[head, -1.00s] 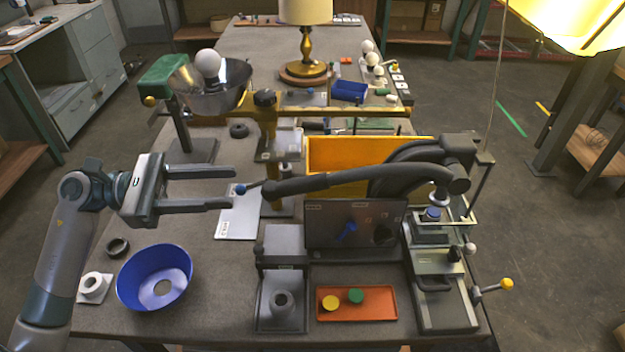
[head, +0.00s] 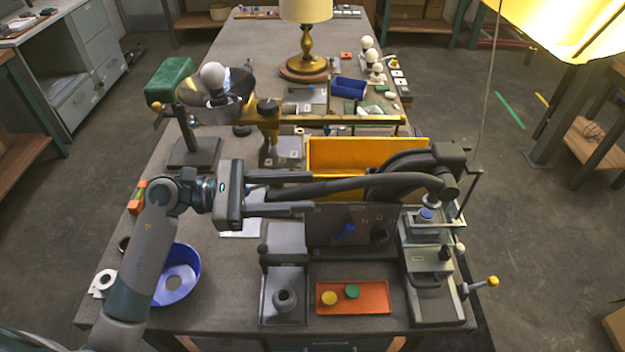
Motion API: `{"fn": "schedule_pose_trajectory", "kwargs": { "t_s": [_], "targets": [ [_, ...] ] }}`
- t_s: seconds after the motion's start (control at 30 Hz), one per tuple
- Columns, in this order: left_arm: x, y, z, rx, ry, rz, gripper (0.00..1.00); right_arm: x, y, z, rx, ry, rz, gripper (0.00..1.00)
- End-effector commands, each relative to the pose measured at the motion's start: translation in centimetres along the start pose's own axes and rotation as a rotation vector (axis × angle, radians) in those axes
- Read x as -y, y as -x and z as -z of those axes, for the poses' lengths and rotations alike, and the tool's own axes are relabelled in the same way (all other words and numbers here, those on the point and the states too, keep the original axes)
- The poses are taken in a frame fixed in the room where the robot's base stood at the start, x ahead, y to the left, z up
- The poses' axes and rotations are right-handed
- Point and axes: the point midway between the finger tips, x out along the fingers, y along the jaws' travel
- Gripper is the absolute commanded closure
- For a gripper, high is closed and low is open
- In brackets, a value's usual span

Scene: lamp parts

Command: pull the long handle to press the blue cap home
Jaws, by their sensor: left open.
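The long dark handle (head: 335,187) runs leftward from the press (head: 432,165) at the right of the table. The blue cap (head: 425,215) sits under the press head, near the top of the right-hand fixture. Whether it is fully seated cannot be told. My left gripper (head: 312,193) comes in from the left and is open. Its two fingers point right, one above and one below the handle's left end in the picture. Contact cannot be told. My right gripper is not in view.
An orange bin (head: 365,152) stands behind the handle. A dark panel (head: 352,226) stands in front of it. A red tray (head: 352,298) holds a yellow and a green disc. A blue bowl (head: 178,285) lies below my left arm. A brass arm (head: 340,120) crosses behind.

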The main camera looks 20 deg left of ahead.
Motion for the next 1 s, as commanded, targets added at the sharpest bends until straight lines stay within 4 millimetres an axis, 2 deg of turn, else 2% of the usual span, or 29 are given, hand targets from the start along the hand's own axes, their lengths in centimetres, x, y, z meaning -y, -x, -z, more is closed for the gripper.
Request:
{"fn": "schedule_pose_trajectory", "kwargs": {
  "t_s": [0.03,0.23,0.63,0.67,0.8,0.83,1.0],
  "targets": [
    [-0.1,-0.8,-0.4,0.003,0.001,0.000,0.59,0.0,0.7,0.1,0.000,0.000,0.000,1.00],
    [-0.1,-2.6,-0.2,0.001,0.000,0.000,0.59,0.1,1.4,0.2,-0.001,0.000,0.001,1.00],
    [0.0,-3.1,0.0,0.000,0.000,0.000,0.59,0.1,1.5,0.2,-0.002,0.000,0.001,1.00],
    [0.0,-3.1,0.0,0.000,0.000,0.000,0.64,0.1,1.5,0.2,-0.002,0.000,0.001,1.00],
    [0.0,-3.1,0.0,0.000,0.000,0.000,0.97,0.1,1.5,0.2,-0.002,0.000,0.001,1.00],
    [0.0,-3.1,0.0,0.000,0.000,0.000,1.00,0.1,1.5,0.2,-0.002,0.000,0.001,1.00],
    [0.0,-3.1,0.0,-0.001,0.000,0.000,1.00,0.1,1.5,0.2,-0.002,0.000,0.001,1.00]
  ]
}}
